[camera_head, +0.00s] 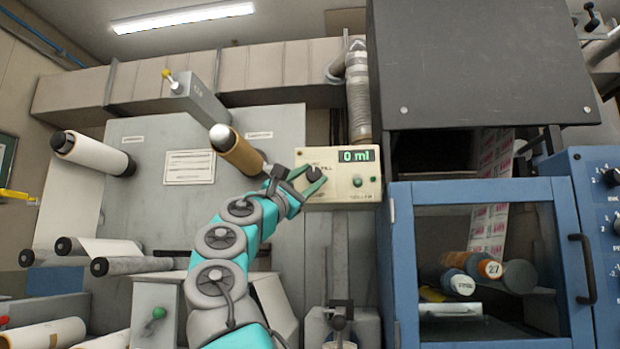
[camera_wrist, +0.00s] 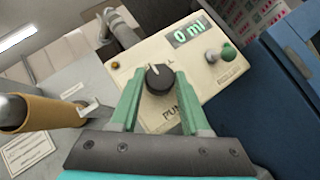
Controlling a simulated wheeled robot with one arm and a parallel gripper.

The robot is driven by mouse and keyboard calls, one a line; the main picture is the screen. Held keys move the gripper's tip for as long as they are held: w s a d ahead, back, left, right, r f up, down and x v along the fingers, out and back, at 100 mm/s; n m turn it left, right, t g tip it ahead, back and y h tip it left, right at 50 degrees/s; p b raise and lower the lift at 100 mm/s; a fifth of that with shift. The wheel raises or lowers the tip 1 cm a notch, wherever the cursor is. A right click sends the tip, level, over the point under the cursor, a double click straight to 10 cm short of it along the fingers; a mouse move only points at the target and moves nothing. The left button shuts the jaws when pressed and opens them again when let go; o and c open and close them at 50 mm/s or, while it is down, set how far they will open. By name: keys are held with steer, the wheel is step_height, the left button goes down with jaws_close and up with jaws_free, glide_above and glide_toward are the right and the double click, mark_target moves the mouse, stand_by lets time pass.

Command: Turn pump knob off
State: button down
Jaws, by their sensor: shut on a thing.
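The pump knob (camera_wrist: 158,78) is a round black dial with a white pointer line on a cream control box (camera_head: 342,190). In the head view the knob (camera_head: 314,173) sits at the box's left side, partly hidden by my gripper (camera_head: 305,182). In the wrist view my gripper (camera_wrist: 160,95) has its green fingers on either side of the knob, shut on it. The pointer leans toward the upper left in the wrist view. A green display (camera_head: 356,156) on the box reads "0 ml".
A green button (camera_head: 358,181) is right of the knob. A tan roll (camera_head: 240,155) is close left of my wrist. A blue-framed cabinet (camera_head: 480,255) stands right of the box. A ribbed duct (camera_head: 358,95) rises above it.

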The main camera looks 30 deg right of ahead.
steer(key=shift+c, duration=1.9)
jaws_free()
steer(key=b+v, duration=0.3)
steer(key=v, duration=0.4)
steer(key=shift+a+f, duration=0.2)
steer(key=shift+a, duration=0.15)
steer(key=shift+s, duration=0.1)
